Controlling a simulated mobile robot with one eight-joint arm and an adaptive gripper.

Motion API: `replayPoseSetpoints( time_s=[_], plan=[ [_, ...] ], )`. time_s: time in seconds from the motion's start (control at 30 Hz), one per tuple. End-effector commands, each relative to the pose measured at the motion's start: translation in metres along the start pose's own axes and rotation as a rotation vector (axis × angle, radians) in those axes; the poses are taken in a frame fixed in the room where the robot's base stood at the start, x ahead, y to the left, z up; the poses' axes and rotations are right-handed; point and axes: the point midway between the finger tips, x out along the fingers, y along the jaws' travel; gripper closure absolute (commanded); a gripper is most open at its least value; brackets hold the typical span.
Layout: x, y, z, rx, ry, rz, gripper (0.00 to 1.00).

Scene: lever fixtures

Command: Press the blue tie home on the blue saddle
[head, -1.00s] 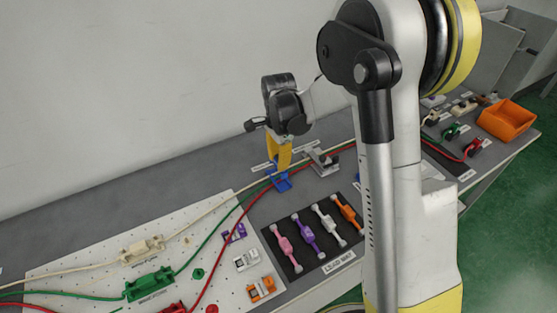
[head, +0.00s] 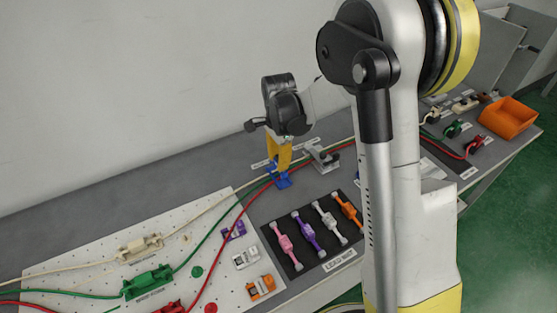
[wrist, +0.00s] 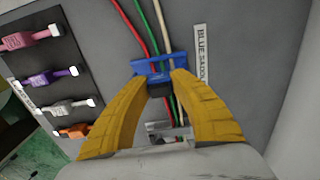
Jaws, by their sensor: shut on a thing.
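My gripper (head: 279,167) has yellow fingers and points down at the back of the bench. In the wrist view its fingertips (wrist: 161,80) are closed in on blue plastic. The blue saddle (head: 283,182) shows below the fingertips, around the cables. In the wrist view, blue parts of tie and saddle overlap, so I cannot tell whether the tie is fully seated. A label reading "BLUE SADDLE" (wrist: 201,55) lies beside it.
Red, green and cream cables (wrist: 155,30) run through the blue fixture. A grey metal clamp (head: 322,158) stands close on the right. A dark mat (head: 294,262) holds several coloured links in front. A white pegboard (head: 75,270) with cable holders lies left, an orange bin (head: 509,117) far right.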

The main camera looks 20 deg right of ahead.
Motion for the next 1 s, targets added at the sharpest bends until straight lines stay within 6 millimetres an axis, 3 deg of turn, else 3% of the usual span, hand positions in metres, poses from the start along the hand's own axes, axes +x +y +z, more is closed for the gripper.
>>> replayPoseSetpoints(
  time_s=[1.0],
  plan=[
    [0.015, 0.0, 0.0, 0.0, 0.0, 0.0, 0.89]
  ],
)
